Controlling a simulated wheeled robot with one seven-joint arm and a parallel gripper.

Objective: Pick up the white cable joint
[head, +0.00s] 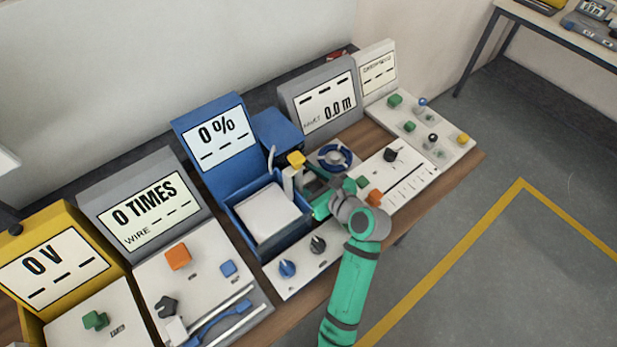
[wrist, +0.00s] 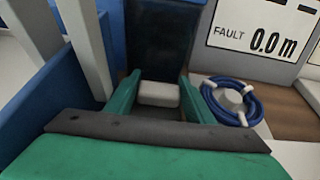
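A small white block (wrist: 158,93), which looks like the white cable joint, lies between my gripper's two green fingers in the wrist view. My gripper (wrist: 160,85) has its fingers apart, one on each side of the block. The gaps are too small to tell whether they touch it. In the head view my gripper (head: 322,205) is low over the bench, just right of the open blue box (head: 234,222). I cannot make out the white block there.
Blue cable coil (wrist: 232,102) sits close on the right. White upright posts (wrist: 85,45) and the blue box wall stand close on the left. A yellow-topped post (head: 297,159) stands behind my gripper. Control panels with knobs (head: 288,269) surround it; open floor lies at right.

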